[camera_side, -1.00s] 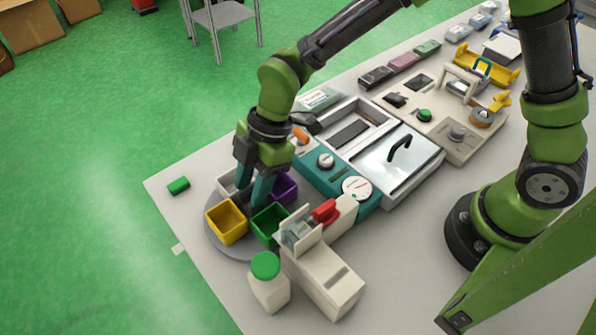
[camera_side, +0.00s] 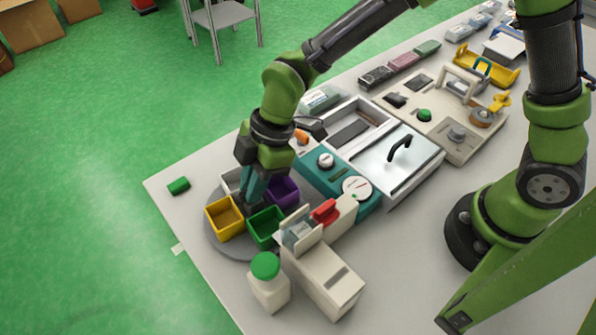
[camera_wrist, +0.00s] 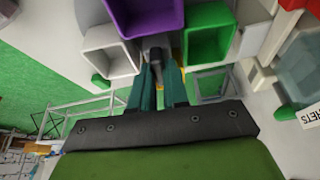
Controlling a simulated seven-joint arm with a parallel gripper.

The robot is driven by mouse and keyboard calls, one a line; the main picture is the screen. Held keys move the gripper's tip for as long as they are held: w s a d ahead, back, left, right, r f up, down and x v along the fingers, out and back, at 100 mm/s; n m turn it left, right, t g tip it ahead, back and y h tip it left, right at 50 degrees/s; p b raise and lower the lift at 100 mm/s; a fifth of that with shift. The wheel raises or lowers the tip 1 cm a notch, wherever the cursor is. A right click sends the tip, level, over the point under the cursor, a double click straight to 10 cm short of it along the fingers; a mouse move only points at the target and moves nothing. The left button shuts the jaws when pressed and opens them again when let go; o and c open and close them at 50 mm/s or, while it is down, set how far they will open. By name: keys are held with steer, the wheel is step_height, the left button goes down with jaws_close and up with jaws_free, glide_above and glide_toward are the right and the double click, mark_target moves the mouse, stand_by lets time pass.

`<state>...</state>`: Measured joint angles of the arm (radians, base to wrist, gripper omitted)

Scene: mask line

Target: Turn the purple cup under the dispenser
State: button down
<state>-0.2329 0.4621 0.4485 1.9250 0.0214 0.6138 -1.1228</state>
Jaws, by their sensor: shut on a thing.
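The purple cup (camera_side: 284,191) stands on the round grey turntable (camera_side: 214,240), at its upper right in the side view, apart from the dispenser (camera_side: 302,231). It also shows at the top of the wrist view (camera_wrist: 148,14). A green cup (camera_side: 266,226), a yellow cup (camera_side: 225,217) and a white cup (camera_side: 232,181) share the turntable. The green cup is nearest the dispenser. My gripper (camera_side: 254,200) points down among the cups. In the wrist view its teal fingers (camera_wrist: 157,80) are shut on a dark central knob (camera_wrist: 156,54) between the cups.
A white bottle with a green cap (camera_side: 266,283) stands in front of the turntable, beside the cream dispenser base. A teal panel with dials (camera_side: 342,178) and a lidded tray (camera_side: 398,160) lie to the right. A small green block (camera_side: 178,186) lies at the table's left edge.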

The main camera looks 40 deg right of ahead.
steer(key=m+t, duration=0.1)
steer(key=m, duration=0.1)
steer(key=m+t, duration=0.1)
steer(key=m, duration=0.2)
steer(key=shift+s+a+h, duration=0.1)
steer(key=shift+s+h, duration=0.1)
steer(key=shift+h, duration=0.1)
steer(key=m+t+h, duration=0.1)
steer(key=m, duration=0.4)
steer(key=shift+m+h, duration=0.3)
steer(key=c, duration=1.1)
jaws_free()
steer(key=shift+r, duration=0.1)
steer(key=v, duration=1.6)
steer(key=shift+s+r, duration=0.25)
steer(key=shift+s, duration=0.15)
